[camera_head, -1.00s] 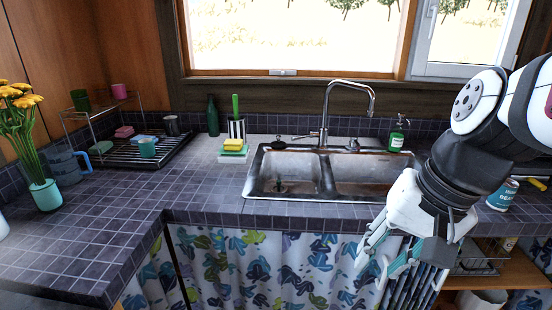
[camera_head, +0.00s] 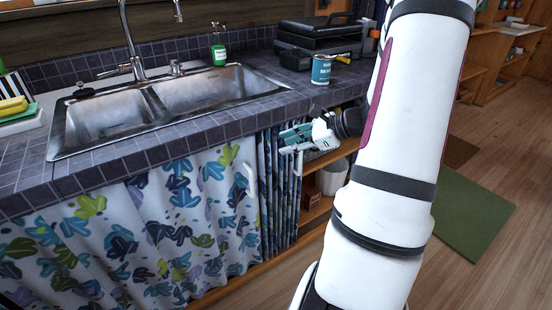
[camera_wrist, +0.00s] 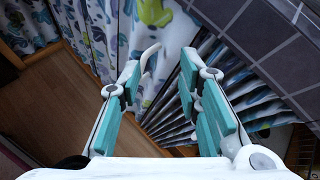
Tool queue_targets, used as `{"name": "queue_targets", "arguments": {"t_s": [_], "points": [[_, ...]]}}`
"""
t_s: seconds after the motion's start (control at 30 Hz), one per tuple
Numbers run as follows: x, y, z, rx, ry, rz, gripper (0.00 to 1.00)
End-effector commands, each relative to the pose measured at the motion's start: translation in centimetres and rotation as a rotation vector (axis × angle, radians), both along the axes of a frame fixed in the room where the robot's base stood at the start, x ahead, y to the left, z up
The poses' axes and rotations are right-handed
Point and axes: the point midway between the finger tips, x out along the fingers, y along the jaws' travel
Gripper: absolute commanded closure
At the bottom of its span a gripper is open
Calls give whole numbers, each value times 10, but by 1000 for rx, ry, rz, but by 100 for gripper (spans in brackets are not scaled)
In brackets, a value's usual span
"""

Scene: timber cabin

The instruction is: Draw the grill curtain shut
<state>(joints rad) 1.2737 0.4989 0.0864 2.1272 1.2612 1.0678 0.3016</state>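The pleated, bunched curtain (camera_head: 278,195) hangs right of the sink, below the counter, leaving the shelves to its right uncovered. It shows in the wrist view as folded cloth (camera_wrist: 180,100). A white handle (camera_head: 251,182) hangs where the spread leaf-print curtain (camera_head: 150,225) meets the bunched one; I cannot tell which curtain it belongs to. In the wrist view a white handle (camera_wrist: 149,58) appears between the finger lines, beyond the tips. My gripper (camera_head: 284,139) is open and empty just under the counter edge, in front of the bunched curtain, fingers pointing left.
The sink (camera_head: 165,105) is set in the tiled counter (camera_head: 105,165). A blue can (camera_head: 321,70) and a black grill (camera_head: 318,40) stand on the counter to the right. A white bin (camera_head: 332,177) sits on the open shelf. Wooden floor lies in front, with a green mat (camera_head: 465,215).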

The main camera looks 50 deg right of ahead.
Motion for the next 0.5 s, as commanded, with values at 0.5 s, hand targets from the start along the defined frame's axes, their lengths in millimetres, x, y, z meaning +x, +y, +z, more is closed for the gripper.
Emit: {"name": "queue_targets", "arguments": {"t_s": [0.5], "points": [[-63,-133,-113,292,-106,-540,69]]}}
